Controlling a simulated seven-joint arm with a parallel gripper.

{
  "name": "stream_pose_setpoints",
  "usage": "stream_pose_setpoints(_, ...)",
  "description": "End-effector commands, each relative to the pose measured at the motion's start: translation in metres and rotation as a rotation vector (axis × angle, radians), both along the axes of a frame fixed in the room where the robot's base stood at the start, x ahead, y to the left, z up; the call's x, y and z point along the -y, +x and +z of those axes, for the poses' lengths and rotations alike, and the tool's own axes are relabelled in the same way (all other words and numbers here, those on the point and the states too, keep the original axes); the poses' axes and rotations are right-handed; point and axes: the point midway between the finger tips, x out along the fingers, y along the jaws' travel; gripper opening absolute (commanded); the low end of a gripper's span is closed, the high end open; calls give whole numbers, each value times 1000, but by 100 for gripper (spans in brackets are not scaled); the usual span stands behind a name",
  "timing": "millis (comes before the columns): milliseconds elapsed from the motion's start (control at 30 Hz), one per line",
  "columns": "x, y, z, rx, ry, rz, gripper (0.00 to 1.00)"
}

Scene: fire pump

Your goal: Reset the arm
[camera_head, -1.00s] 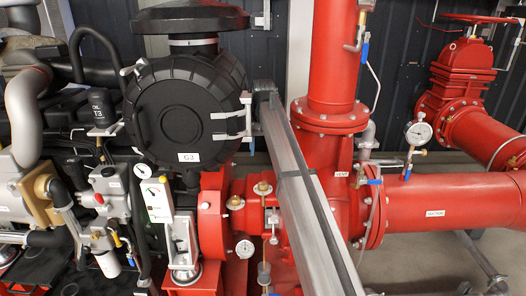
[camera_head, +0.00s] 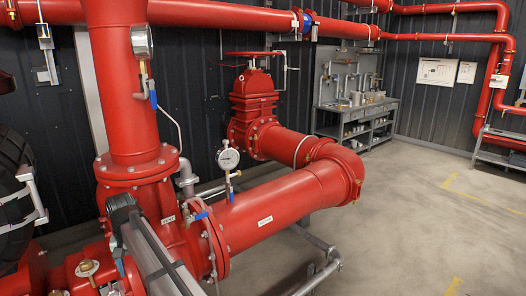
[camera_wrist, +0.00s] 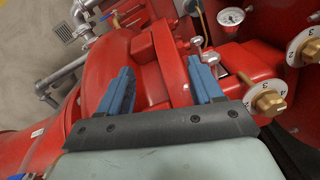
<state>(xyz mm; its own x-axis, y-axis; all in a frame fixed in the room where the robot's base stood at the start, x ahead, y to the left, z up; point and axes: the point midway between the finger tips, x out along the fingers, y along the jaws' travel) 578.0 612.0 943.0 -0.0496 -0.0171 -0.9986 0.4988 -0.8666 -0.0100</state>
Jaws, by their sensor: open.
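My gripper (camera_wrist: 165,90) shows in the wrist view as two blue fingers spread apart on a dark bar. It is open, with nothing held between the fingers. Red pump casing and a flange (camera_wrist: 115,70) lie beyond and below the fingers; I cannot tell whether they touch. In the head view my grey arm (camera_head: 155,255) reaches across the lower left, in front of the red pump. The gripper itself does not show in the head view.
A brass knob (camera_wrist: 268,100) and a round gauge (camera_wrist: 231,16) are right of the fingers. The head view shows a thick red pipe (camera_head: 275,205), a pressure gauge (camera_head: 228,157), a red valve (camera_head: 254,105) and a workbench (camera_head: 358,120). The floor (camera_head: 420,225) at right is mostly clear.

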Motion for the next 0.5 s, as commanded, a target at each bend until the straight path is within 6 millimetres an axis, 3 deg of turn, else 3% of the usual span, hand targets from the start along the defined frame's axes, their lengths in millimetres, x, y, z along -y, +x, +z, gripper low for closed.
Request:
stream_pose_setpoints(33,28,-3,-21,-8,-6,-29,65)
stream_pose_setpoints(100,53,-2,-44,-18,-15,-63,65)
stream_pose_setpoints(500,187,14,-184,-88,-75,-182,65)
